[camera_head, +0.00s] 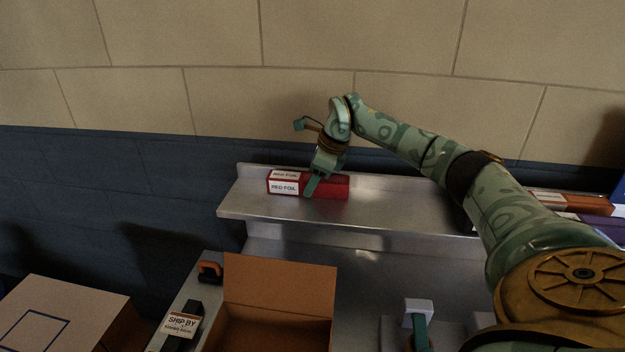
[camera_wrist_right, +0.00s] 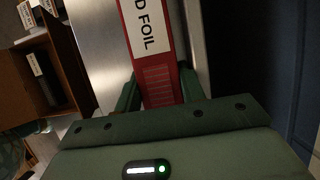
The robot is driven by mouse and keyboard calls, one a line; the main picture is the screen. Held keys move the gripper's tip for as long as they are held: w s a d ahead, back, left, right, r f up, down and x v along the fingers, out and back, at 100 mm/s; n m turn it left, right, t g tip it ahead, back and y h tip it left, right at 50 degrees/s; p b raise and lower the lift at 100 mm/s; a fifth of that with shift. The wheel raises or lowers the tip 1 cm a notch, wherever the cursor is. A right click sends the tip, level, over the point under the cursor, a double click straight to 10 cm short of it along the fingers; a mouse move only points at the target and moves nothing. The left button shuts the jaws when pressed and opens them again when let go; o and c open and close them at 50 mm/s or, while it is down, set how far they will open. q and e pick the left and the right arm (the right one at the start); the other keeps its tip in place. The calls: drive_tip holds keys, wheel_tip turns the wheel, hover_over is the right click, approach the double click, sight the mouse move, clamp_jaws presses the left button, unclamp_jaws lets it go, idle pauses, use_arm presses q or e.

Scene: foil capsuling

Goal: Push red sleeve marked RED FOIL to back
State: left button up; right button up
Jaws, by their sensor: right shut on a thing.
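The red sleeve (camera_head: 334,187) lies lengthwise on the raised metal shelf, with white RED FOIL labels on its left part. My right gripper (camera_head: 313,186) reaches down over it from above and is shut on it around the middle. In the right wrist view the red sleeve (camera_wrist_right: 158,75) sits between the two green fingers of the right gripper (camera_wrist_right: 158,90), and part of its label shows. The far finger is hidden in the head view.
Below stand an open cardboard box (camera_head: 280,285), a SHIP BY label holder (camera_head: 181,324) and a white-topped green item (camera_head: 418,308).

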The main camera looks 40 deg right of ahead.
drive_tip(key=o, duration=0.9)
drive_tip(key=shift+w+d+r, duration=0.15)
drive_tip(key=shift+d+r, duration=0.2)
drive_tip(key=shift+d, duration=0.05)
drive_tip(key=shift+d+r, duration=0.1)
drive_tip(key=shift+r, duration=0.2)
drive_tip(key=shift+o, duration=0.9)
drive_tip(key=p+v, duration=0.3)
drive_tip(key=v, duration=1.1)
drive_tip(key=shift+s+a, duration=0.25)
drive_tip(key=shift+s+d+r, duration=0.1)
drive_tip(key=shift+s+r, duration=0.15)
drive_tip(key=shift+r, duration=0.15)
